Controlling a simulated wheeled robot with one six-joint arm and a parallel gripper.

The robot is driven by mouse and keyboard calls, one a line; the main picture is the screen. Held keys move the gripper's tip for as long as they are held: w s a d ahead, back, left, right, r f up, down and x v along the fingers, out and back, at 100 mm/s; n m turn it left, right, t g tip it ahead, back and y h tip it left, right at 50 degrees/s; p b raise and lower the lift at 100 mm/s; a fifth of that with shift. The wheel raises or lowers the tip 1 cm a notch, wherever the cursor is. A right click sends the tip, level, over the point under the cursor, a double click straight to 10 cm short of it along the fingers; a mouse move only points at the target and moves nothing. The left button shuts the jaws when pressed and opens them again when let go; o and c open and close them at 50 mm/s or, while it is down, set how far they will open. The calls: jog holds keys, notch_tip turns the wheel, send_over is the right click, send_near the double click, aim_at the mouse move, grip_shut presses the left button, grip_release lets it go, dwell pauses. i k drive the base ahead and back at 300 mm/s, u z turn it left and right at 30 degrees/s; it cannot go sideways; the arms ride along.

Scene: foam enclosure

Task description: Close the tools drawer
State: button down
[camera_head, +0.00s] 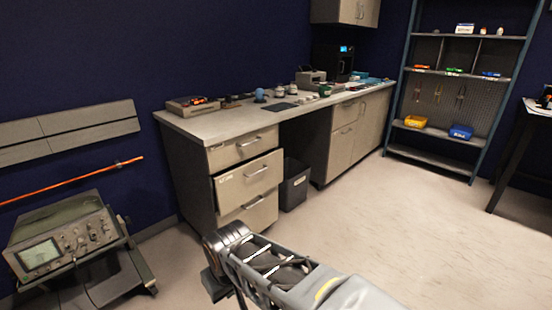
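A drawer unit with three stacked grey-beige drawers stands under the left end of the workbench. The middle drawer (247,184) has a small label at its upper left, too small to read surely, and a bar handle. Its front stands out from the drawers above and below, so it is partly open. The top drawer (243,148) and the bottom drawer (250,213) look shut. I cannot confirm from the label which one is the tools drawer. My arm reaches in from the bottom edge, in front of the unit and apart from the drawers. My gripper's fingers do not show.
A dark bin (294,186) stands right of the drawers. The workbench top (235,122) holds several small items. An oscilloscope (66,238) sits on a cart at left. A shelf rack (432,155) stands at the back right. The floor (400,220) at right is clear.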

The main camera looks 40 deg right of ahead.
aim_at(233, 186)
jog(key=z, duration=0.6)
jog(key=i, duration=0.5)
jog(key=z, duration=0.65)
jog(key=i, duration=1.2)
jog(key=u, duration=0.6)
